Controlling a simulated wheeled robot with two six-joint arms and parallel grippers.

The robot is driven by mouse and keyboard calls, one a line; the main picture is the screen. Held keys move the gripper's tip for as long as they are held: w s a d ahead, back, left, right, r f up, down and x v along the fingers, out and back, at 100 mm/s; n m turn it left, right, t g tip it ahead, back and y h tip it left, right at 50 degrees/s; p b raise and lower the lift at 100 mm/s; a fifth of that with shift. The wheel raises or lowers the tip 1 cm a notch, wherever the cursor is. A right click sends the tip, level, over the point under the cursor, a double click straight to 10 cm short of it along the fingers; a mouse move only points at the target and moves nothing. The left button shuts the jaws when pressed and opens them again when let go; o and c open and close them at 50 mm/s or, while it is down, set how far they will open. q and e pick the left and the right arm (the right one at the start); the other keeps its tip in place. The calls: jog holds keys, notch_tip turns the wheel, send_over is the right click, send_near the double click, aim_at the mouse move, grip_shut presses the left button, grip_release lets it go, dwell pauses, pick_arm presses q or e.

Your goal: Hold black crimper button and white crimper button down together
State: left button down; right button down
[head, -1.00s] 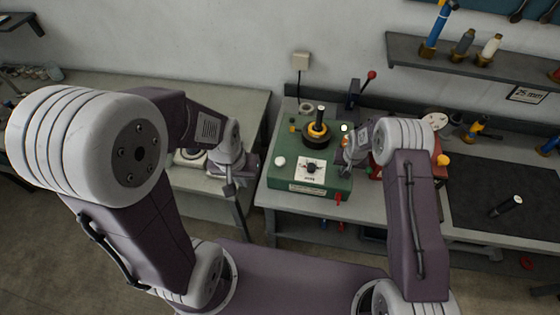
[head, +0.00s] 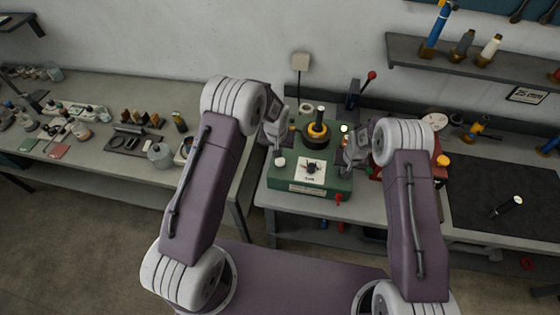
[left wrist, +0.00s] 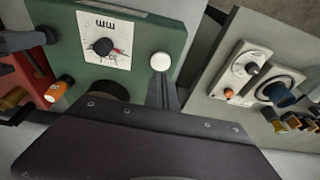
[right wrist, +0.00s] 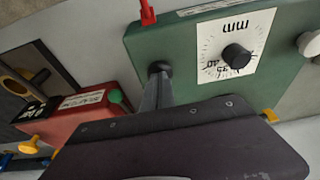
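The green crimper box (head: 305,183) stands on the bench, with a white dial plate on top. The white button (head: 280,161) is on its left; it also shows in the left wrist view (left wrist: 160,61). My left gripper (head: 277,149) is shut and empty, its tip at the white button; I cannot tell if it touches. The black button (right wrist: 159,67) is at the box's other side in the right wrist view. My right gripper (right wrist: 157,80) is shut and empty, its tip at the black button, partly hiding it; contact is unclear. The arm hides that button in the head view.
A yellow-and-black round part (head: 317,130) stands behind the dial. A red-knobbed lever (head: 371,75) rises at the back. A red box (right wrist: 78,108) sits beside the crimper. The left bench (head: 75,167) holds several small items. A dark mat (head: 490,185) lies at right.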

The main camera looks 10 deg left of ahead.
aim_at(280, 161)
pick_arm(q)
jog(key=shift+x, duration=3.15)
jog(key=shift+w+f, duration=0.1)
jog(key=shift+f, duration=0.05)
jog(key=shift+f, duration=0.45)
